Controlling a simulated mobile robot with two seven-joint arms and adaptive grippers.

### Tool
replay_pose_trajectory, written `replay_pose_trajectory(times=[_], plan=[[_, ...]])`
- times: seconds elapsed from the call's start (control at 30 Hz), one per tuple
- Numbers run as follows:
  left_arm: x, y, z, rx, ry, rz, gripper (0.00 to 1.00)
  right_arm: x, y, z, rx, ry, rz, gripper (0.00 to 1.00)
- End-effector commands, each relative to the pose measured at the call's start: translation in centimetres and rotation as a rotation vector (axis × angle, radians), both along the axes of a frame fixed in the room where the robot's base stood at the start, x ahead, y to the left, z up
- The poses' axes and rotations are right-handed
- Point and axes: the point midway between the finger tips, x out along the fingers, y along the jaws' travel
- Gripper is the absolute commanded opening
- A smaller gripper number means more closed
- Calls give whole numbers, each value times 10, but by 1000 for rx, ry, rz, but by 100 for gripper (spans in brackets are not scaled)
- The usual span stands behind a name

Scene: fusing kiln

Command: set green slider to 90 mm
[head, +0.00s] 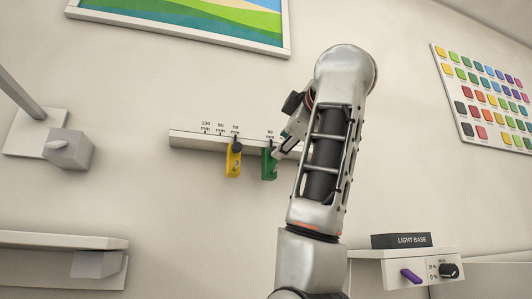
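The green slider (269,164) hangs on a pale horizontal rail (185,139) on the wall, under the rightmost visible scale label. The yellow slider (233,160) hangs to its left, under a label that seems to read 50 mm. More labels stand further left; the small print is hard to read. My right arm rises in front of the rail. My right gripper (284,146) is just right of the green slider, at or close to its upper edge. I cannot tell whether it touches. Its fingers are partly hidden and small. The arm hides the rail's right end. My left gripper is not in view.
A framed picture (190,22) hangs above, and a colour sample board (487,95) is at right. Grey fixtures are at left.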

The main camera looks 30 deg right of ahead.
Motion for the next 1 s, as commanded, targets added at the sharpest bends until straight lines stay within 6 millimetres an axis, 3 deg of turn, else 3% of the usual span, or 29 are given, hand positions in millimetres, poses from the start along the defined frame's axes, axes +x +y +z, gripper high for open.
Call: replay_pose_trajectory(times=[0.17,0.6,1.0], plan=[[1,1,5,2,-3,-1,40,3,-2,7,-6,-4,1,35],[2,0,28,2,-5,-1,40,62,-16,7,-6,-4,1,35],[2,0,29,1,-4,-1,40,71,-17,5,-6,-4,3,35]])
